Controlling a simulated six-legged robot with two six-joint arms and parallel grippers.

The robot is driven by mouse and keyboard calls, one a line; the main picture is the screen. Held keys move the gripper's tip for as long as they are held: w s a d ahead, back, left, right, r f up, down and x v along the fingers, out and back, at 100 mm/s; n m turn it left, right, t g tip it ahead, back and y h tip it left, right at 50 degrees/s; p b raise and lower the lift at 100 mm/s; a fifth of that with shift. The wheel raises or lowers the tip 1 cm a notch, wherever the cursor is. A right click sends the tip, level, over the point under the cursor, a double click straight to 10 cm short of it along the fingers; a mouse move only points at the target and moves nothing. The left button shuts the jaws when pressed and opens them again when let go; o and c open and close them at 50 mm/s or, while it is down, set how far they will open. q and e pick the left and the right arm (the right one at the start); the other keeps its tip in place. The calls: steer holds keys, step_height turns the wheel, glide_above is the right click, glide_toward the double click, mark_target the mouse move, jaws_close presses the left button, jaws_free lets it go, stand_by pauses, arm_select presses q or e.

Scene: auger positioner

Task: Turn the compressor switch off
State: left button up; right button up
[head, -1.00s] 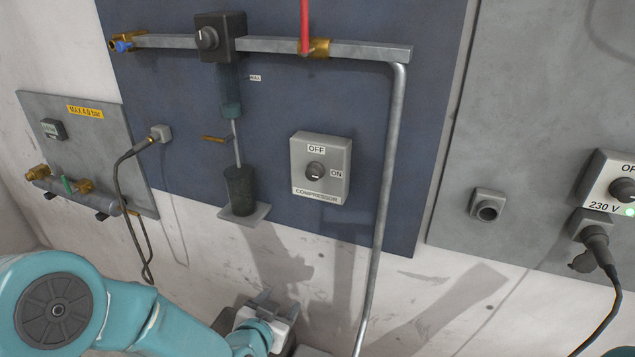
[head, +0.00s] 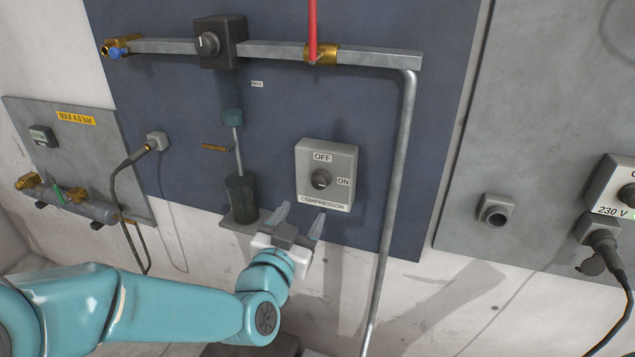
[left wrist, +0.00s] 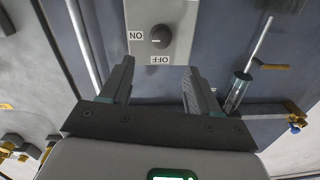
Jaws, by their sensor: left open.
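The compressor switch (head: 321,180) is a dark round knob on a light grey box (head: 343,165) on the blue panel. OFF is printed above the knob, ON to its right and COMPRESSOR below. I cannot tell for sure which label the knob points at. My left gripper (head: 301,216) is open and empty, just below the box in the head view, its fingers pointing up toward it. In the left wrist view the knob (left wrist: 160,37) shows upside down beyond the gap between the open fingers (left wrist: 159,72), apart from them. My right gripper is out of view.
A dark cylinder (head: 241,200) on a small shelf stands left of the box. A vertical grey pipe (head: 393,190) runs to its right. A horizontal pipe (head: 280,46) with a black valve block (head: 219,43) and a red lever (head: 312,28) crosses above. A cable hangs at the left.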

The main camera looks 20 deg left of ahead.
mark_target(319, 184)
arm_select(q)
steer(key=w+p, duration=0.2)
steer(key=w, duration=0.8)
steer(key=shift+w+p, duration=0.2)
steer(key=shift+p, duration=0.1)
steer(key=shift+w+a+r, duration=0.1)
steer(key=shift+w+a, duration=0.05)
steer(key=shift+w, duration=0.05)
steer(key=shift+w, duration=0.1)
steer(key=shift+c, duration=0.2)
steer(key=c, duration=1)
